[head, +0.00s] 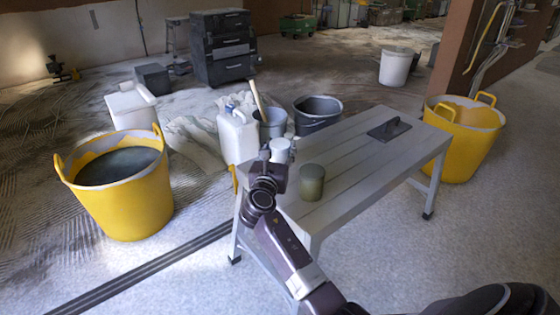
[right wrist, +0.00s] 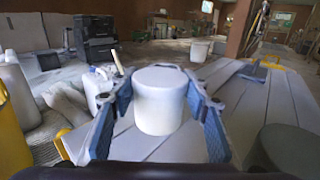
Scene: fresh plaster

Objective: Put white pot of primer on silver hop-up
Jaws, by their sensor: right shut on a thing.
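The white pot of primer (head: 280,147) is between the fingers of my right gripper (head: 275,156), at the near left end of the silver hop-up (head: 350,150). In the right wrist view the white pot (right wrist: 160,100) stands upright between the two blue-padded fingers (right wrist: 160,105), with the hop-up's planks (right wrist: 245,105) around and below it. My right gripper is shut on the pot. I cannot tell whether the pot's base touches the hop-up. My left gripper is not in view.
An olive-green pot (head: 312,182) stands on the hop-up close to the right of my gripper. A plastering float (head: 389,129) lies at its far end. A white jerrycan (head: 238,135) and buckets (head: 318,112) stand behind. Yellow tubs (head: 125,195) flank the area. The hop-up's middle is clear.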

